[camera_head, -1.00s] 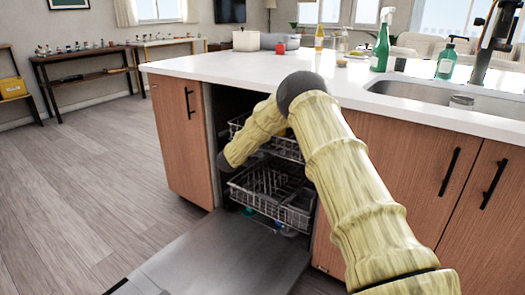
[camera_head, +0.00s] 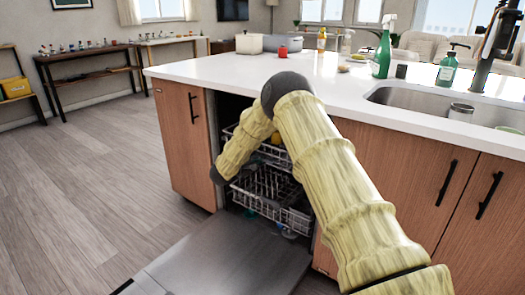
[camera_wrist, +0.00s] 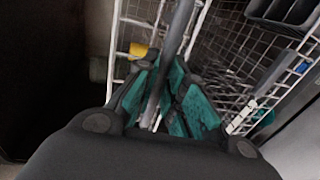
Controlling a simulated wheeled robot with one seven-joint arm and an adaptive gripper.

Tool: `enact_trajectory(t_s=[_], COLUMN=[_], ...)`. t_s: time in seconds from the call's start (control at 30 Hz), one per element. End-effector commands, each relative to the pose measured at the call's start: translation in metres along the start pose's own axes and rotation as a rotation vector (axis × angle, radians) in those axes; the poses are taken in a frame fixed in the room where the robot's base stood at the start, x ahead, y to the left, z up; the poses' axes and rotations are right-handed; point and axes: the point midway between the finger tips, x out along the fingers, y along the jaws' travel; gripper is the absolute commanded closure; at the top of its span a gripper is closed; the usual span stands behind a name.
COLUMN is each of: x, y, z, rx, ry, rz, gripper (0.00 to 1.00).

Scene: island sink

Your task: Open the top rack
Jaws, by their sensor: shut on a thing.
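The dishwasher stands open under the counter, with its door (camera_head: 215,258) folded down. The top rack (camera_head: 272,153) is a wire basket, partly covered by my arm in the head view. The bottom rack (camera_head: 268,190) sits below it. In the wrist view my gripper (camera_wrist: 165,78) has its teal finger pads closed around a grey bar at the edge of a white wire rack (camera_wrist: 118,40), which appears to be the top rack. In the head view the fingers are hidden; only my dark wrist end shows left of the racks.
A yellow item (camera_wrist: 138,50) lies at the rack in the wrist view. The white counter (camera_head: 225,67) overhangs the dishwasher and holds a green spray bottle (camera_head: 383,50) and a soap bottle (camera_head: 447,66). Cabinets flank the opening. The wood floor (camera_head: 110,190) at left is clear.

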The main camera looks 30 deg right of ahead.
Motion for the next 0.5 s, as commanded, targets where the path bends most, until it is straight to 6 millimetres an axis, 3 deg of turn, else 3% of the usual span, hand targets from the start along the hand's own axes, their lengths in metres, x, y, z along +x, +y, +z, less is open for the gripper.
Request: enact_trajectory(t_s=[0.03,0.5], x=[-0.013,-0.108], y=[0.004,-0.016], z=[-0.001,-0.001], rx=[-0.007,-0.005], ry=[0.003,0.003], rz=[-0.002,-0.001], gripper=[1.00,1.00])
